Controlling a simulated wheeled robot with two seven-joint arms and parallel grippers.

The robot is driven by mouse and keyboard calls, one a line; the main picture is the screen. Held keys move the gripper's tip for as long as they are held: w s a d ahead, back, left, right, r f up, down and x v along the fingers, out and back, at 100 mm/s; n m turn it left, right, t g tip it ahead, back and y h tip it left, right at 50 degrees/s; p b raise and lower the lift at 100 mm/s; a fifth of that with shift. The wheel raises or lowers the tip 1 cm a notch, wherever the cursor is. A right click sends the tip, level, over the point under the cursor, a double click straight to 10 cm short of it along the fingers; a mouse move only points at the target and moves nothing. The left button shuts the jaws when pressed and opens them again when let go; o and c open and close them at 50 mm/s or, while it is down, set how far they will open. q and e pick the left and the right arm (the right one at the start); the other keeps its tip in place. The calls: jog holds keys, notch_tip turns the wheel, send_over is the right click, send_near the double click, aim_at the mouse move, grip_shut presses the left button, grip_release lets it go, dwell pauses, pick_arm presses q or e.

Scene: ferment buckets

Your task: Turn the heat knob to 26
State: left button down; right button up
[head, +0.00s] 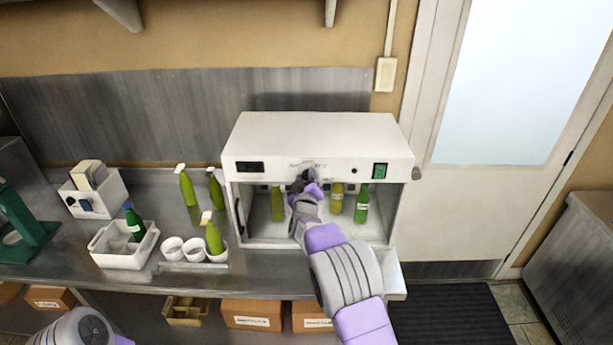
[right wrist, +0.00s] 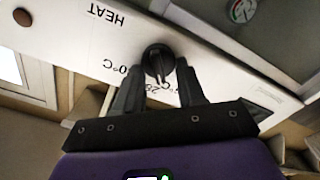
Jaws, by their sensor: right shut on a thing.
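The white heated cabinet (head: 320,130) stands on the metal counter, its open front showing bottles inside. My right gripper (head: 306,182) is at the middle of its front panel and covers the knob in the head view. In the right wrist view the black round heat knob (right wrist: 158,60) sits between the two fingertips of my right gripper (right wrist: 160,74), which is shut on it. The panel appears upside down there, with the word HEAT and partly covered degree marks, including a 28. The knob's exact setting cannot be read. My left gripper is out of view.
A white bin (head: 124,246), white cups (head: 172,248) and more bottles stand on the counter at the left.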

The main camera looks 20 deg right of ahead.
jog(key=shift+a+n, duration=0.1)
jog(key=shift+n, duration=0.7)
jog(key=shift+f, duration=0.1)
jog(key=o, duration=1)
jog(key=shift+o, duration=0.2)
jog(key=b+v, duration=0.1)
jog(key=v, duration=0.6)
jog(key=shift+s, duration=0.3)
